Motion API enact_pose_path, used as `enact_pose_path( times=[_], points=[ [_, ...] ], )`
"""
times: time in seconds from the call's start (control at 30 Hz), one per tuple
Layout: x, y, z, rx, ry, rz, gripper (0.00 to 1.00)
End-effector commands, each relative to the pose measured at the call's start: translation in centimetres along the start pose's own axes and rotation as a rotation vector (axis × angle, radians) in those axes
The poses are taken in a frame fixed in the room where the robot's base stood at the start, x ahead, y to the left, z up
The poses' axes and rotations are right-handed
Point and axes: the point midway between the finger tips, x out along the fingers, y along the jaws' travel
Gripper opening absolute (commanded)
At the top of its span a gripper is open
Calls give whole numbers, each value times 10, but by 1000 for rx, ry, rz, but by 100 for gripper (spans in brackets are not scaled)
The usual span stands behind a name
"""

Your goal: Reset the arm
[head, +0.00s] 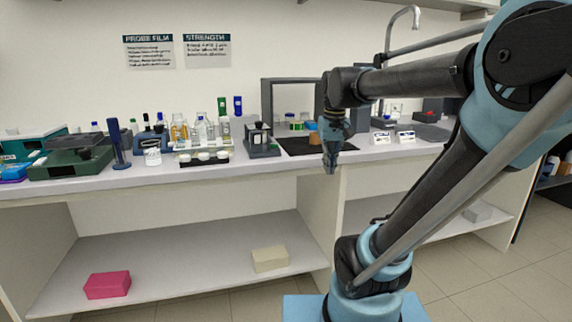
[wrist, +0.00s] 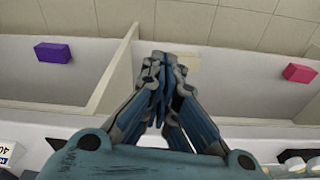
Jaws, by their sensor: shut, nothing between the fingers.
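My gripper (head: 331,168) hangs pointing down in front of the bench's front edge in the head view, with its fingers together and nothing between them. In the wrist view the closed fingertips of my gripper (wrist: 158,62) show at the middle, over the lower shelf area. My arm reaches in from the right of the head view, bent at the elbow. The gripper appears clear of the bench items; its exact gap from the bench edge cannot be told.
The bench (head: 200,177) carries a dark mat (head: 292,147), a bottle rack (head: 150,139), a green device (head: 70,160) and several vials. On the lower shelf lie a pink block (head: 107,285) and a cream block (head: 270,259). A purple block (wrist: 52,53) shows in the wrist view.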

Motion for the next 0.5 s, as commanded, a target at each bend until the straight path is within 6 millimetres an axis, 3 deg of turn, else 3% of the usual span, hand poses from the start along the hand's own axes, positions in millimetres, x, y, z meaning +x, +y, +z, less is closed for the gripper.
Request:
enact_pose_path(
  times=[0.03,0.3,0.5],
  points=[
    [13,6,16,10,6,2,0],
    [82,28,92,56,41,13,0],
    [130,36,135,83,64,22,0]
  ],
)
